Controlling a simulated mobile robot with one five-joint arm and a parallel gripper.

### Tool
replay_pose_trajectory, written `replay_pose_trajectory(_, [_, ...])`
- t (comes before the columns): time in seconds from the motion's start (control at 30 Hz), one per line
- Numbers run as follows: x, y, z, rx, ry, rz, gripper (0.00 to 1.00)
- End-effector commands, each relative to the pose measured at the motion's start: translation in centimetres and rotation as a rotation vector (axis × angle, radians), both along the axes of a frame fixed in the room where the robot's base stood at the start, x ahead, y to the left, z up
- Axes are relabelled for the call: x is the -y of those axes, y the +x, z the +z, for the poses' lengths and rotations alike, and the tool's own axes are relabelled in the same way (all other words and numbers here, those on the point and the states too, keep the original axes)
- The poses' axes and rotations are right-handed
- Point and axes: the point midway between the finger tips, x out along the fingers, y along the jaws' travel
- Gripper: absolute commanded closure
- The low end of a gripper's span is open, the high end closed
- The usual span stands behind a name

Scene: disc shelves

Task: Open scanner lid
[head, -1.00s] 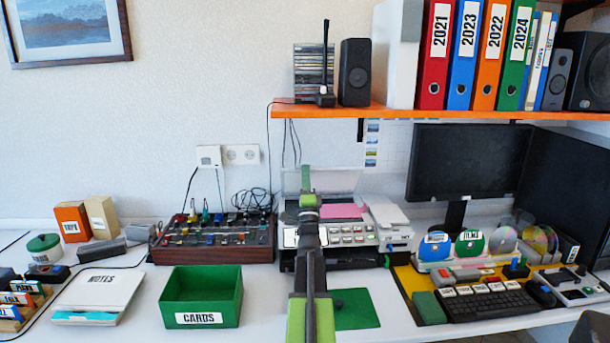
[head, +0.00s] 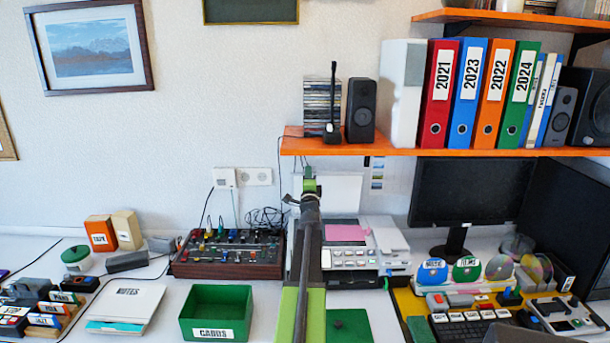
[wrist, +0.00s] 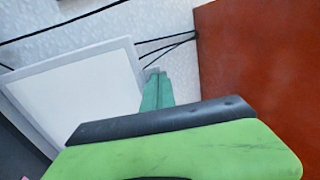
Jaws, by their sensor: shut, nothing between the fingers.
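The scanner (head: 350,257) is a pale device with several buttons on its front, at the back of the desk in the head view. Its white lid (head: 340,190) stands raised against the wall, close to upright; a pink sheet (head: 345,233) lies in front of it. The white panel in the wrist view (wrist: 75,110) looks like the same lid. My gripper (head: 309,182) is in front of the lid's left part, its green fingertips (wrist: 157,90) shut and empty. Whether they touch the lid, I cannot tell. My arm hides the scanner's left part.
An orange shelf (head: 390,146) with binders and speakers overhangs the scanner. A mixer (head: 230,252) stands left, stacked paper (head: 388,236) and a monitor (head: 470,190) right.

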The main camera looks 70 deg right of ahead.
Motion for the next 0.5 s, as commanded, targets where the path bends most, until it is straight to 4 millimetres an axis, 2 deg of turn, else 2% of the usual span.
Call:
replay_pose_trajectory(0.17, [1.1, -1.0, 0.2, 0.001, -0.001, -0.014, 1.00])
replay_pose_trajectory(0.5, [1.3, -1.5, 0.2, 0.000, -0.001, -0.019, 1.00])
